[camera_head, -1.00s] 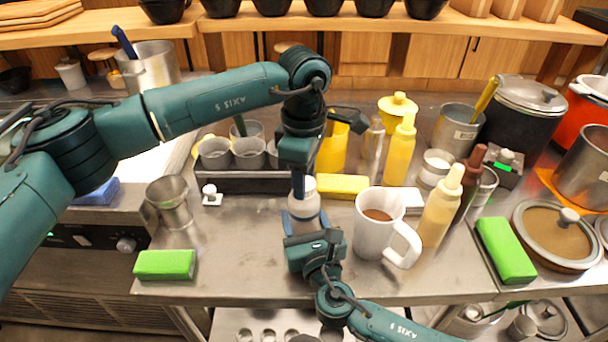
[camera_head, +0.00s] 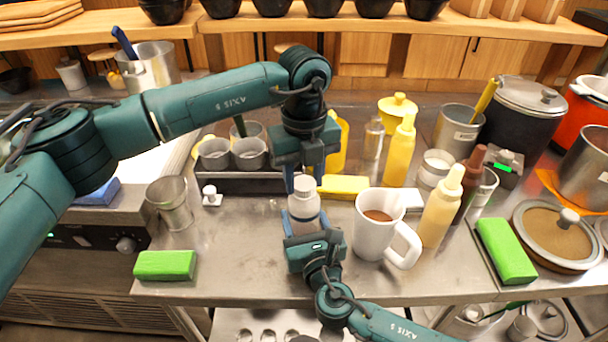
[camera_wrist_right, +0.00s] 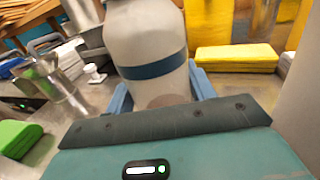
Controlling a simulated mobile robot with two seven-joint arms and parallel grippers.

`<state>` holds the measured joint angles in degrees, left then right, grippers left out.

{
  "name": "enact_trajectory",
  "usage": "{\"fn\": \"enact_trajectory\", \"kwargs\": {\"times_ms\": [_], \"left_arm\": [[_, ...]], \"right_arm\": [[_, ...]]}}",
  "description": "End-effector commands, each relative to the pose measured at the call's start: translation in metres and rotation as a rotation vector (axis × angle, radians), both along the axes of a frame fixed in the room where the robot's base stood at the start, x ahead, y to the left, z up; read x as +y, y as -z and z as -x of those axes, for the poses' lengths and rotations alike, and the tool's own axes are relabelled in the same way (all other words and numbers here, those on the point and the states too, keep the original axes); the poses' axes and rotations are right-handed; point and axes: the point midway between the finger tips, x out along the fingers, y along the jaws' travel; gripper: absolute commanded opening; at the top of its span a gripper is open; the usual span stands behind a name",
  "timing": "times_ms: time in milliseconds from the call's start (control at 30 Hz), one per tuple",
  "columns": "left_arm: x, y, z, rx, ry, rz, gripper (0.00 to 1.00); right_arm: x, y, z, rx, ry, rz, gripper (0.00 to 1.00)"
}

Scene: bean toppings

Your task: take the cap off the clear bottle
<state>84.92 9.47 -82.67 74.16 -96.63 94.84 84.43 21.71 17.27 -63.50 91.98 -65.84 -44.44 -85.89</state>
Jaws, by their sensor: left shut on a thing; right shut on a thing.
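The clear bottle (camera_head: 304,212), pale with a dark blue band, stands upright near the middle of the steel counter. Its white cap (camera_head: 304,184) sits at the top of the bottle. My left gripper (camera_head: 305,179) points down from above, with its fingers on either side of the cap, shut on it. My right gripper (camera_head: 305,232) is shut on the lower part of the bottle from the front. In the right wrist view the bottle (camera_wrist_right: 145,38) stands between the blue fingers of my right gripper (camera_wrist_right: 160,92); its cap is out of that picture.
A white mug (camera_head: 368,236) stands close to the right, with a yellow sponge (camera_head: 344,186) behind. Cream (camera_head: 438,215) and yellow (camera_head: 400,155) squeeze bottles stand further right. A rack of grey cups (camera_head: 250,154) is behind left.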

Motion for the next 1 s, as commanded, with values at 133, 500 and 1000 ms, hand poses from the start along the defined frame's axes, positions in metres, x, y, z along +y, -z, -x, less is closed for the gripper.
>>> {"fn": "enact_trajectory", "kwargs": {"times_ms": [133,500,1000], "left_arm": [[-0.0004,0.0000,0.0002,0.001,-0.325,0.000,0.11],[-0.0003,-0.0003,0.0001,0.001,-0.826,0.001,0.11],[-0.0002,-0.0003,0.0000,0.001,-0.824,0.001,0.11]], "right_arm": [[-0.0004,0.0005,-0.0001,0.001,0.001,0.001,0.00],[-0.0004,0.0005,-0.0001,0.001,0.001,0.001,0.00],[-0.0003,0.0005,-0.0001,0.001,0.001,0.001,0.00]]}}
